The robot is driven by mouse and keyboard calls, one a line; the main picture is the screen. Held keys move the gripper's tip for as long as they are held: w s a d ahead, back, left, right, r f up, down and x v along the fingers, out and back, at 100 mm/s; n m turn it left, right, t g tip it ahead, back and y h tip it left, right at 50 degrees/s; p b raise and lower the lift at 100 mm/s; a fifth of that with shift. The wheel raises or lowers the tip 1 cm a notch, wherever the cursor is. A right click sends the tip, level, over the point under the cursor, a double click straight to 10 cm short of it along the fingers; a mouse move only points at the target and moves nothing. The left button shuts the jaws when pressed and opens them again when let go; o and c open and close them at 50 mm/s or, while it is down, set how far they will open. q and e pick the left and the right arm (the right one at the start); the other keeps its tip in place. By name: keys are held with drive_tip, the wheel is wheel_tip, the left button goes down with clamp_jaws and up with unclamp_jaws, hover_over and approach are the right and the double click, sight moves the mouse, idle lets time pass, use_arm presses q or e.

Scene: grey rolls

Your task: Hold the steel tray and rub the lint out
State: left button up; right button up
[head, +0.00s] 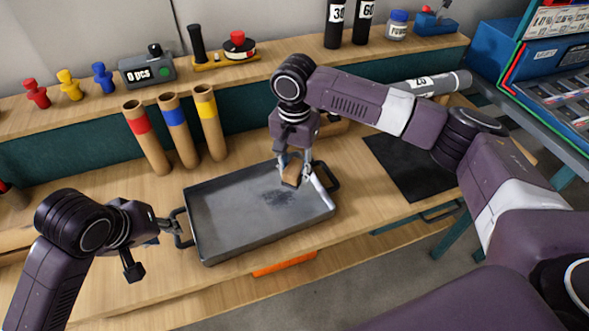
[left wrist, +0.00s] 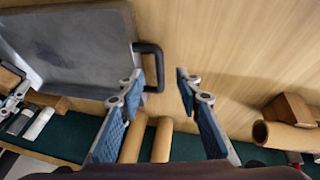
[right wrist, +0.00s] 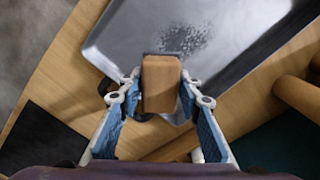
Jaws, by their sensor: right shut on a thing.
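The grey steel tray (head: 225,225) lies on the wooden bench with a dark handle at each end. A dark speckled lint patch (head: 279,198) is on its floor, right of the middle; it also shows in the right wrist view (right wrist: 186,40). My right gripper (head: 293,172) is shut on a wooden block (right wrist: 161,82), held over the tray's right part beside the lint. Whether the block touches the tray is unclear. My left gripper (head: 172,226) is open at the tray's left handle (left wrist: 158,66). In the left wrist view the handle's outer bar appears between its fingers.
Cardboard tubes with red (head: 146,137), blue (head: 178,130) and yellow (head: 210,123) bands stand behind the tray. A black mat (head: 408,165) lies to the right. A grey roll (head: 435,83) lies behind my right arm. An orange object (head: 284,263) is at the bench's front edge.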

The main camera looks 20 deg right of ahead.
sight(175, 236)
use_arm(q)
drive_tip(key=shift+x, duration=2.95)
clamp_jaws()
